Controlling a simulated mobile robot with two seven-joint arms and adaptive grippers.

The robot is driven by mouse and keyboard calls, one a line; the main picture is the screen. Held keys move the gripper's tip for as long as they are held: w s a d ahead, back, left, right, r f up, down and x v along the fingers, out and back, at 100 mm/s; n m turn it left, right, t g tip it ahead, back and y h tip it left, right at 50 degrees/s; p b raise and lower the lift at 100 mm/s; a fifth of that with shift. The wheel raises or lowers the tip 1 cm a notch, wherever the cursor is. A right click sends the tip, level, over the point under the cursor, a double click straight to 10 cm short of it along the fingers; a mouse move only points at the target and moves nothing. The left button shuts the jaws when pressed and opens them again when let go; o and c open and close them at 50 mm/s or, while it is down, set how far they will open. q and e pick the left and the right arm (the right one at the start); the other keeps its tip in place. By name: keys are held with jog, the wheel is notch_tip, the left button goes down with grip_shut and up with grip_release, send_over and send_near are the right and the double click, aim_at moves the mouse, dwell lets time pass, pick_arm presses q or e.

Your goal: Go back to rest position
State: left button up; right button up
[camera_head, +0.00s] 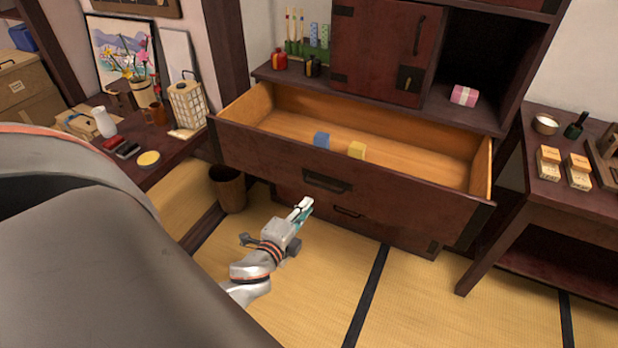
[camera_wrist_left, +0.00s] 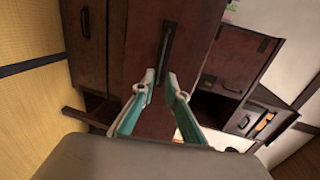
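My left gripper (camera_head: 302,209) is in front of the open drawer (camera_head: 340,195), low and near its front panel in the head view. In the left wrist view its two teal and white fingers (camera_wrist_left: 161,76) are apart, with nothing between them. A dark drawer handle (camera_wrist_left: 166,50) shows beyond the fingertips; I cannot tell the exact distance to it. My right gripper is not in view.
A low table (camera_head: 172,158) with a lantern and vase stands at left, with a waste basket (camera_head: 229,190) beside it. A side table (camera_head: 545,205) with small boxes stands at right. Tatami floor (camera_head: 425,300) in front is clear.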

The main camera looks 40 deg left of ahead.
pick_arm(q)
jog(key=shift+s, duration=0.1)
dwell(0.5)
jog(key=s+d+f+n+g+h+p, duration=0.2)
jog(key=s+d+f+n+h+p, duration=0.1)
jog(key=s+d, duration=0.5)
jog(key=s+d+f+n+g+h+p, duration=0.2)
jog(key=s+d+f+n, duration=0.3)
jog(key=s+d+n, duration=0.3)
jog(key=shift+s+d+g+h+p, duration=0.4)
jog(key=shift+s+d+g+h, duration=0.25)
jog(key=shift+d, duration=0.45)
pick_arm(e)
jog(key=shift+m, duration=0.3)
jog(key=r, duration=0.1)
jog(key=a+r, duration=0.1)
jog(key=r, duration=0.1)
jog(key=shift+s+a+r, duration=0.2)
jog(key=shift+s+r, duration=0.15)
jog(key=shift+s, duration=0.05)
pick_arm(q)
jog(key=shift+w+r+t, duration=0.1)
jog(key=shift+t, duration=0.15)
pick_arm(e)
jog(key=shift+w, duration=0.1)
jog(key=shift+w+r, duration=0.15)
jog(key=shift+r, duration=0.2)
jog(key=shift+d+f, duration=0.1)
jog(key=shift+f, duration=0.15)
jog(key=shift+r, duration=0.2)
